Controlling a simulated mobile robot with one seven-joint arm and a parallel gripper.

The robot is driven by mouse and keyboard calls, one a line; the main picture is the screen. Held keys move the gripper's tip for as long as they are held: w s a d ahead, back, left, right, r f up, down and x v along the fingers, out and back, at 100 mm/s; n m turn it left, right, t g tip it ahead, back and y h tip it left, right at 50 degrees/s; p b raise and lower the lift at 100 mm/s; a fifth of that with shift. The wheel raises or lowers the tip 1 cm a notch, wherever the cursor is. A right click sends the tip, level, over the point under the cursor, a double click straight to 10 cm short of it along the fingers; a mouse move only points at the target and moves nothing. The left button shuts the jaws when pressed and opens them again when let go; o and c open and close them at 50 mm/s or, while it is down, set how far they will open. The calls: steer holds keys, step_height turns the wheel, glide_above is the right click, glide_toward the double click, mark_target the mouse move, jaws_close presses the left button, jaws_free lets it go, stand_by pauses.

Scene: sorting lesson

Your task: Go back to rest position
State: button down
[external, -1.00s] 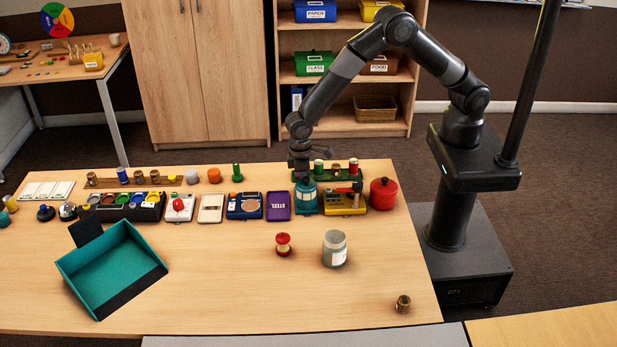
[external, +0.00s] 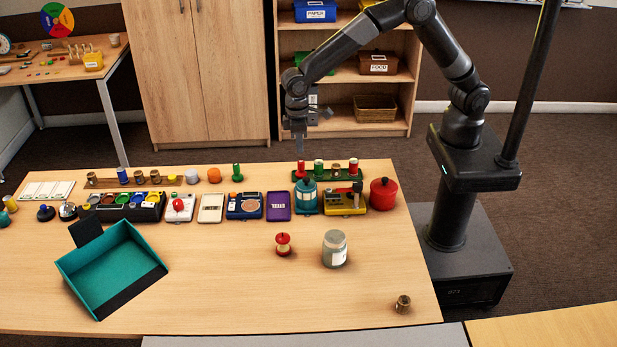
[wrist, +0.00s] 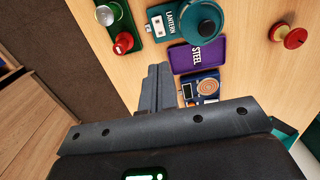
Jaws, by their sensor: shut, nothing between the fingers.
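My gripper (external: 299,142) is in the air above the back edge of the table (external: 220,270), pointing down. Its fingers are together with nothing between them, and they also show shut in the wrist view (wrist: 160,72). Below and in front of it stands a teal lantern (external: 306,196) on the table, apart from the fingers. The lantern shows at the top of the wrist view (wrist: 197,20), beside a purple tray marked STEEL (wrist: 197,56).
A green rack (external: 327,175) with several pegs lies at the table's back edge. A red pot (external: 383,193), a glass jar (external: 335,249), a red spool (external: 283,244) and an open teal box (external: 108,270) stand on the table. A shelf unit (external: 345,82) is behind.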

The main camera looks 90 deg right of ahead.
steer(key=s+d+r+t, duration=0.1)
steer(key=s+d+r, duration=0.4)
steer(key=s+r, duration=0.3)
steer(key=s+d+r+t, duration=0.2)
steer(key=s+d+r, duration=0.35)
steer(key=r, duration=0.45)
steer(key=s+d+r+t, duration=0.1)
steer(key=s+d, duration=0.2)
steer(key=s, duration=0.7)
steer(key=s+d+t, duration=0.2)
steer(key=s+d, duration=0.1)
steer(key=s, duration=0.8)
steer(key=shift+s+r, duration=0.3)
steer(key=shift+r, duration=0.1)
